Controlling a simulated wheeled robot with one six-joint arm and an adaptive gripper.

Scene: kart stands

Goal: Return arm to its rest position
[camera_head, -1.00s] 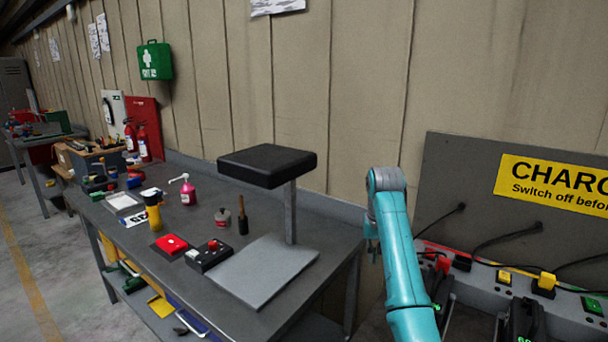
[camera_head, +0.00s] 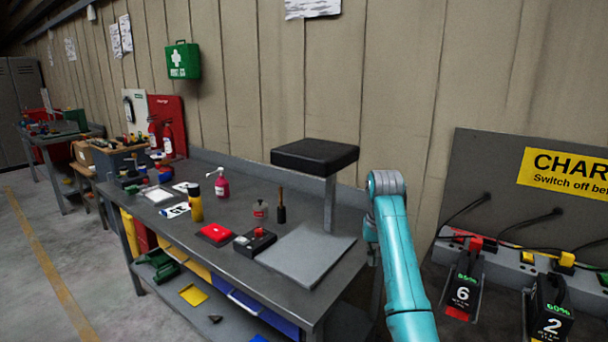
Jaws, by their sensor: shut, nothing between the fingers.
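My teal arm (camera_head: 402,262) rises from the bottom edge to a grey joint (camera_head: 386,182) right of the workbench. The part beyond that joint is mostly hidden behind the arm, and my gripper cannot be made out. The workbench (camera_head: 345,285) stands to the left of the arm, with a black pad on a post (camera_head: 315,157) and a grey plate (camera_head: 305,255) nearest to it.
A charging rack with numbered batteries (camera_head: 462,292) stands close on the right. Floor (camera_head: 45,260) shows clear at left.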

